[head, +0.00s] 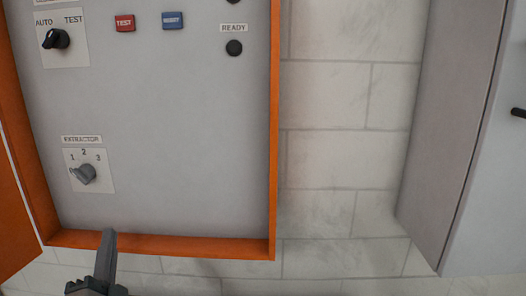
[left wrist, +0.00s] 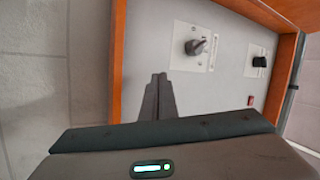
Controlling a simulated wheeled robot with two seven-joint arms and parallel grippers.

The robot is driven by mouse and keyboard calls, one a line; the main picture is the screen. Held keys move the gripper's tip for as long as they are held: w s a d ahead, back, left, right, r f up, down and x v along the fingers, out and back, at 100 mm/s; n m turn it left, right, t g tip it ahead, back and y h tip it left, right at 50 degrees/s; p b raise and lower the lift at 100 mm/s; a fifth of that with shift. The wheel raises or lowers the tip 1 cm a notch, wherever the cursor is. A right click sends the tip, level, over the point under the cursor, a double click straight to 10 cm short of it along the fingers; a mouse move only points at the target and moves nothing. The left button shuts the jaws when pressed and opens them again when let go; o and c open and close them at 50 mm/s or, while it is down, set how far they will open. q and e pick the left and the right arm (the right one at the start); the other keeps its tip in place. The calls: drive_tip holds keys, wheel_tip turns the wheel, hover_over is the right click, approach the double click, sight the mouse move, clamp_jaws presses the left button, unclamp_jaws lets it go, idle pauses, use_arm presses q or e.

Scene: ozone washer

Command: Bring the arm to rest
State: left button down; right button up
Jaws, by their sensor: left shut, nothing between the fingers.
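My left gripper (head: 107,240) is at the bottom left of the head view, in front of the lower orange edge of the grey control panel (head: 190,140). Its fingers are together and empty, and they also show in the left wrist view (left wrist: 158,78). The grey extractor knob (head: 84,173), with positions 1, 2 and 3, is just above and left of the fingertips. The gripper looks apart from the knob. In the left wrist view the knob (left wrist: 195,46) is to the right of the fingers. My right gripper is not in view.
The panel has an orange frame (head: 273,130). Above are a black AUTO/TEST knob (head: 56,39), a red TEST button (head: 125,23), a blue RESET button (head: 173,20) and a dark READY lamp (head: 234,48). A grey cabinet (head: 455,120) stands right, beyond a tiled wall (head: 340,130).

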use_arm(q)
drive_tip(key=s+d+f+n+g+h, duration=0.1)
drive_tip(key=s+f+n+g+h, duration=0.3)
drive_tip(key=f, duration=1)
drive_tip(key=s+d+f+n+g+y, duration=0.15)
drive_tip(key=s+f+g, duration=0.5)
drive_tip(key=f, duration=0.75)
drive_tip(key=s+d+f+n+g+h, duration=0.2)
drive_tip(key=s+d+f+g, duration=0.15)
drive_tip(key=s+f, duration=0.5)
drive_tip(key=s+d+f+n+g+h, duration=0.1)
drive_tip(key=s+d+f+g+h, duration=0.25)
drive_tip(key=s, duration=0.85)
wheel_tip(320, 180, down, 28)
drive_tip(key=g+y, duration=0.2)
drive_tip(key=s+a+f, duration=0.1)
drive_tip(key=s+f, duration=0.8)
drive_tip(key=s+a+f, duration=0.2)
drive_tip(key=s+f, duration=0.7)
drive_tip(key=f, duration=0.1)
drive_tip(key=shift+s+a+f+g, duration=0.15)
drive_tip(key=shift+s+a+g, duration=0.15)
drive_tip(key=shift+g, duration=0.15)
